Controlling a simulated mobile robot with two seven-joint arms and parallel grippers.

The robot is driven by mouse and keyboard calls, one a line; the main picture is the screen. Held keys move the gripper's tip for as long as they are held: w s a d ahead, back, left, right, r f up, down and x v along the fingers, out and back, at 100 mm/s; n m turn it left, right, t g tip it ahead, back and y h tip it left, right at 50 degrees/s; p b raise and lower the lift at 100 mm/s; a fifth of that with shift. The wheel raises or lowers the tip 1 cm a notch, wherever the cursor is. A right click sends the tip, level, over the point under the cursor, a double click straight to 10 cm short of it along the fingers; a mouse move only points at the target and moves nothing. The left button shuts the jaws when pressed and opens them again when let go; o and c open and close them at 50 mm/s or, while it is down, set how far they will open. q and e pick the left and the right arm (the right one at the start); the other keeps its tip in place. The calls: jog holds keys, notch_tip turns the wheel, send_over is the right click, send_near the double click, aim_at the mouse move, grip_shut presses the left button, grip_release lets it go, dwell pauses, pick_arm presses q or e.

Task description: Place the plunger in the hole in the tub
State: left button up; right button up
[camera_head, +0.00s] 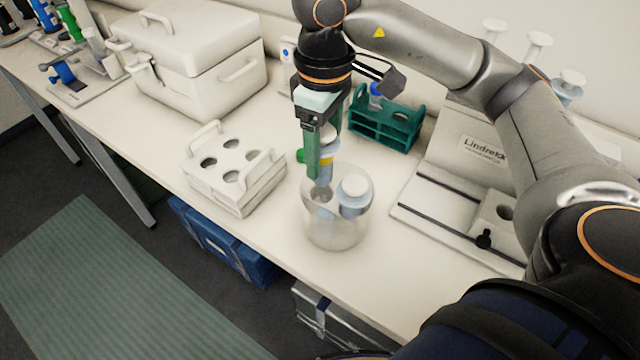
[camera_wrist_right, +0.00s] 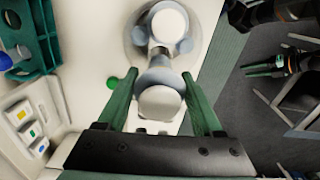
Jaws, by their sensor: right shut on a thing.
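My right gripper (camera_head: 322,165) points down over the clear round jar (camera_head: 335,235). It is shut on a plunger with a white cap and pale blue body, which shows between the green fingers in the right wrist view (camera_wrist_right: 160,102). Its lower end is hard to make out, so I cannot tell whether it is inside the jar. Another plunger (camera_head: 355,190) stands in the jar. The white tub (camera_head: 247,200), with handles and several round holes in its top, is left of the jar. The holes look empty. My left gripper (camera_wrist_right: 245,70) shows off the bench in the wrist view.
A green rack (camera_head: 385,128) stands behind right of the jar. A Lindretek-type device (camera_head: 470,165) is on the right. A white lidded box (camera_head: 190,60) stands at the back left. A green cap (camera_wrist_right: 112,83) is near the gripper. Bench shows bare between tub and jar.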

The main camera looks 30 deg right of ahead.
aim_at(323, 182)
notch_tip(323, 182, down, 2)
jog(key=shift+f, duration=2.65)
pick_arm(q)
jog(key=shift+w, duration=0.35)
pick_arm(e)
jog(key=shift+f+b, duration=0.2)
jog(key=shift+b, duration=0.1)
jog(key=o, duration=1)
pick_arm(q)
jog(key=shift+f, duration=0.25)
pick_arm(e)
jog(key=shift+o, duration=0.2)
